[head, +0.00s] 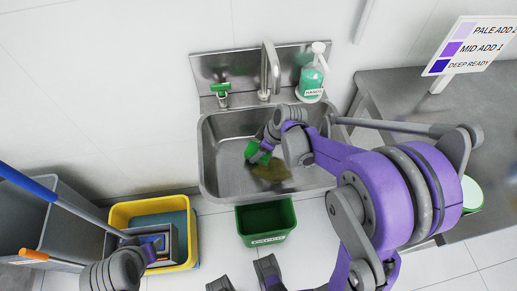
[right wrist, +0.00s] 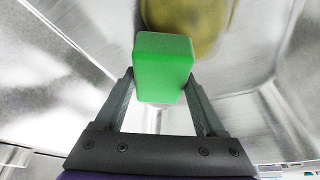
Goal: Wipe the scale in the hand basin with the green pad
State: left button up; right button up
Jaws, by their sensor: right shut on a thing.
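The green pad (head: 252,150) is held by my right gripper (head: 262,153) inside the metal hand basin (head: 222,135). In the right wrist view the pad (right wrist: 163,68) sits between the two fingers of the gripper (right wrist: 163,92). The scale is an olive-brown patch (head: 270,174) on the basin floor, beside the pad in the head view. In the wrist view the scale (right wrist: 185,22) lies just beyond the pad, partly covered by it; I cannot tell whether they touch.
A faucet (head: 270,68) and a green soap bottle (head: 312,76) stand at the basin's back. A green bin (head: 266,222) is below the front edge. A yellow bucket (head: 122,215) is at left. A grey table (head: 400,95) with a sign (head: 468,47) is at right.

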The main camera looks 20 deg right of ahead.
jog(key=shift+f+b, duration=0.6)
jog(key=shift+f, duration=0.2)
jog(key=shift+s, duration=0.1)
